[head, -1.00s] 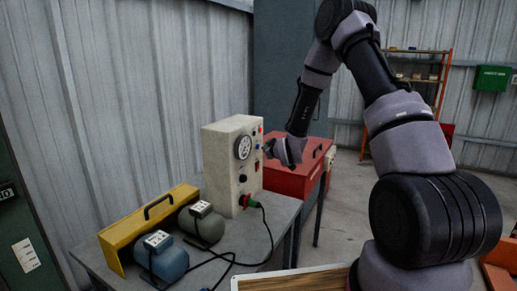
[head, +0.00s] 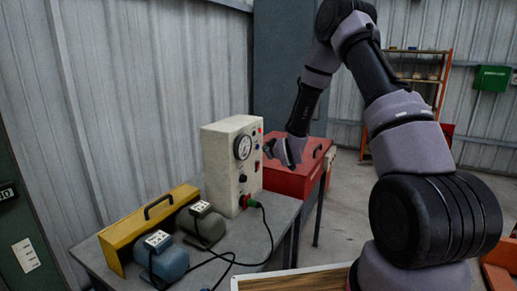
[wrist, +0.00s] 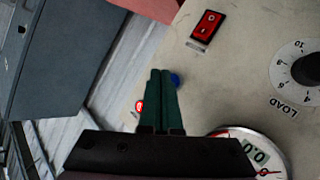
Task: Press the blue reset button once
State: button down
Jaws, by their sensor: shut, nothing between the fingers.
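The blue button (wrist: 175,79) is on the pale face of the control box (head: 220,165). In the wrist view it is partly hidden behind the dark green fingers of my gripper (wrist: 160,73), which are closed together and empty. The fingertips overlap the button's left side in that view; whether they touch it cannot be told. In the head view my gripper (head: 268,149) is close to the box's right-hand face, and the button is too small to make out clearly.
Near the button are a red rocker switch (wrist: 207,25), a red light or button (wrist: 139,106), a LOAD knob (wrist: 310,70) and a round gauge (wrist: 250,150). A red case (head: 292,180) stands behind my gripper. Motors and a yellow cover (head: 145,225) sit on the bench (head: 265,245).

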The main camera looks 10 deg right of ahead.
dwell(0.5)
jog(key=shift+w+a, duration=0.25)
jog(key=shift+a, duration=0.1)
jog(key=shift+w+a, duration=0.25)
jog(key=shift+a, duration=0.1)
dwell(0.6)
dwell(0.4)
jog(key=shift+s+d, duration=0.5)
jog(key=shift+d, duration=0.15)
jog(key=s+d, duration=0.1)
jog(key=d, duration=0.1)
jog(key=s+d, duration=0.2)
dwell(0.3)
jog(key=shift+d+r, duration=0.1)
dwell(0.4)
